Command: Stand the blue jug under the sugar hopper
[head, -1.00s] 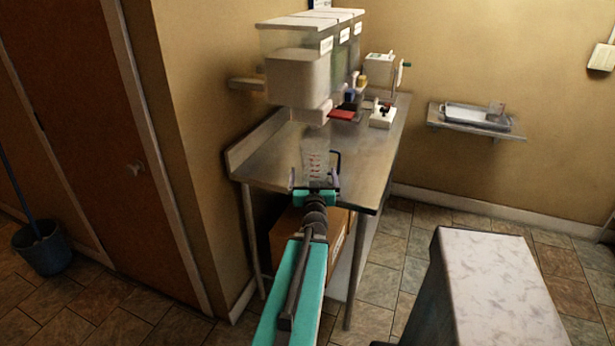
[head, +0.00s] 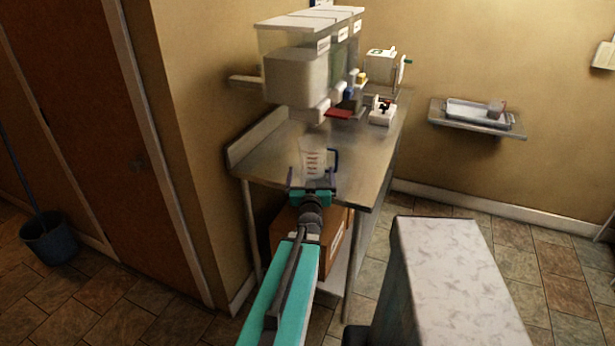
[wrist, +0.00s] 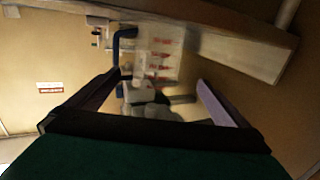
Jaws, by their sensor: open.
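The clear jug with a blue handle (head: 313,160) and red markings stands upright on the steel bench, near its front end. It also shows in the wrist view (wrist: 160,55), beyond the fingertips. A row of hoppers hangs on the wall; the nearest (head: 297,75) holds pale contents, and its white spout (head: 312,112) is above the jug in the picture. The labels are too small to read, so I cannot tell which is sugar. My gripper (head: 311,178) is open and empty on the near side of the jug; its fingers (wrist: 160,90) are spread apart in the wrist view.
The steel bench (head: 265,155) also carries a red item (head: 338,114) and a small white device (head: 382,112). A cardboard box (head: 338,240) sits below. A marble-topped counter (head: 455,270) stands at right. A wall shelf (head: 477,125) holds a tray and another small jug.

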